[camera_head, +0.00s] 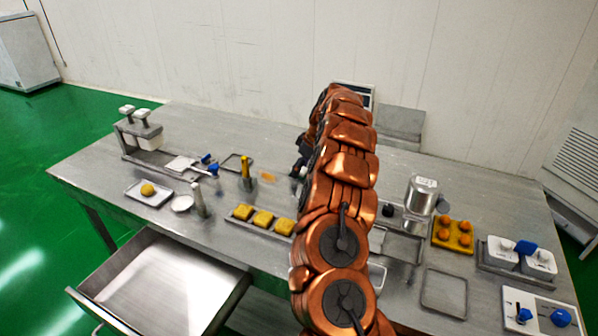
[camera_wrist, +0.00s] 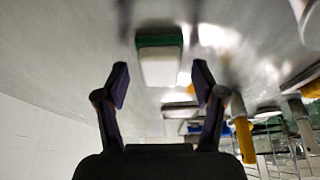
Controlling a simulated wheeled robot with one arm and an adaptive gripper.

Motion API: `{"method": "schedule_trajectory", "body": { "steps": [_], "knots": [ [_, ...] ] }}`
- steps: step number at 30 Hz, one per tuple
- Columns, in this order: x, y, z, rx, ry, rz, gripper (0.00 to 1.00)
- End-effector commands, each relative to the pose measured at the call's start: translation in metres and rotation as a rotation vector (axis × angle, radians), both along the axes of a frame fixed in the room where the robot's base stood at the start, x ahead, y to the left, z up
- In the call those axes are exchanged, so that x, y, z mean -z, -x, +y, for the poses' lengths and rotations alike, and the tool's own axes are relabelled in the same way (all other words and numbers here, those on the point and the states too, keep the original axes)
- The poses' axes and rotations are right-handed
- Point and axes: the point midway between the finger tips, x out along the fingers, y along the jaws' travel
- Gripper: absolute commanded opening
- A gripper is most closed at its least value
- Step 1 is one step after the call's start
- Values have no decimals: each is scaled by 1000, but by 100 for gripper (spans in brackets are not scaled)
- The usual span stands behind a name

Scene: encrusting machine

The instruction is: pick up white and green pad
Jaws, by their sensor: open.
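The white and green pad (camera_wrist: 160,62) lies on the metal table in the wrist view, its green layer toward the top of the picture and its white part below. My gripper (camera_wrist: 161,82) is open and empty, its two dark fingers spread to either side of the pad's line. The pad lies just beyond the fingertips, roughly centred between them. I see no contact. In the head view my copper arm covers the middle of the table; I cannot make out the pad there, and my gripper is mostly hidden.
A metal table (camera_head: 110,170) carries a tray with yellow blocks (camera_head: 263,219), a yellow-handled tool (camera_head: 246,172), a metal canister (camera_head: 421,196) and an orange mould (camera_head: 453,235). A drawer (camera_head: 160,285) stands open at front left. The wrist view shows a yellow handle (camera_wrist: 244,140) right of my gripper.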

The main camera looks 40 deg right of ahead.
Motion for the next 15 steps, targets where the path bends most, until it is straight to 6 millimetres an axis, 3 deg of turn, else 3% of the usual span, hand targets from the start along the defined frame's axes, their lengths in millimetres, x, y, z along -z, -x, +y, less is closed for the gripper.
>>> {"method": "schedule_trajectory", "body": {
  "steps": [3,15],
  "knots": [
    [0,0,0,0,-1,0,68],
    [0,0,0,-1,-1,2,26]
  ]
}}
